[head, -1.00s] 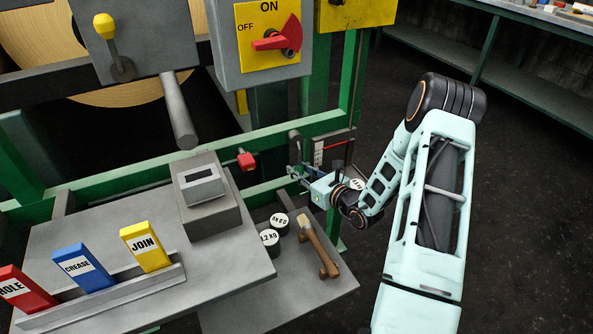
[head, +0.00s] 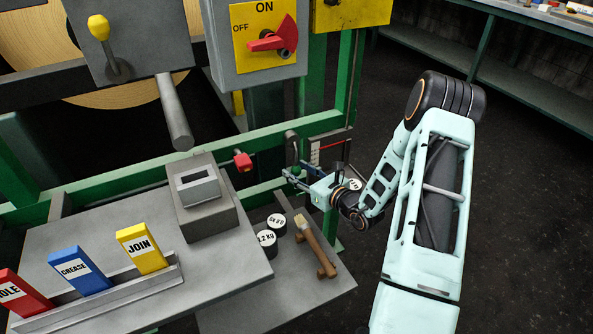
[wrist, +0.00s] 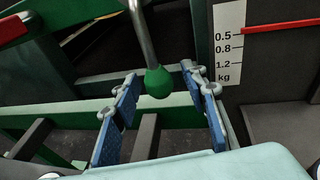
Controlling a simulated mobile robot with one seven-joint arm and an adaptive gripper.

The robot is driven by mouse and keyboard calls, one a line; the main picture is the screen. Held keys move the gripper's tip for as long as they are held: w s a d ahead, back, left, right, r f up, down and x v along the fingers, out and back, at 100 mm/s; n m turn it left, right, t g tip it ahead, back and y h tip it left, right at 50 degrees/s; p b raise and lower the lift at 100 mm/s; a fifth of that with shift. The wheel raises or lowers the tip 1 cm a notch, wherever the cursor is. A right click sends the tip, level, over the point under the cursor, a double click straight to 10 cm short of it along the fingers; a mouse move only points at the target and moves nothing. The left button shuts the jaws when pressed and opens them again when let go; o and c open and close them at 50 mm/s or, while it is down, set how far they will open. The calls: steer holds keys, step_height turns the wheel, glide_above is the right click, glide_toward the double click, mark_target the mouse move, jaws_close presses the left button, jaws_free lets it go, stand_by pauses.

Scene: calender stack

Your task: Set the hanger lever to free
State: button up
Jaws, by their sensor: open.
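The hanger lever is a grey metal rod with a green knob (wrist: 158,82), seen in the wrist view hanging down from the top. My gripper (wrist: 160,74) is open, with one blue-padded finger on each side of the green knob. A gap shows between the knob and each finger, so I see no contact. In the head view my gripper (head: 291,176) is at the green frame by the weight scale. The lever is too small there to tell apart from the fingers. No free or locked label for the lever is readable.
A kg scale (wrist: 229,45) with a red pointer is right of the fingers. A red knob (head: 242,160) on a rod lies to the left. Weights (head: 266,243) and a wooden-handled tool (head: 317,249) sit on the lower shelf. A green frame rail (wrist: 90,112) runs below the knob.

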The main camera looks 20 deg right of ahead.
steer(key=v, duration=1.1)
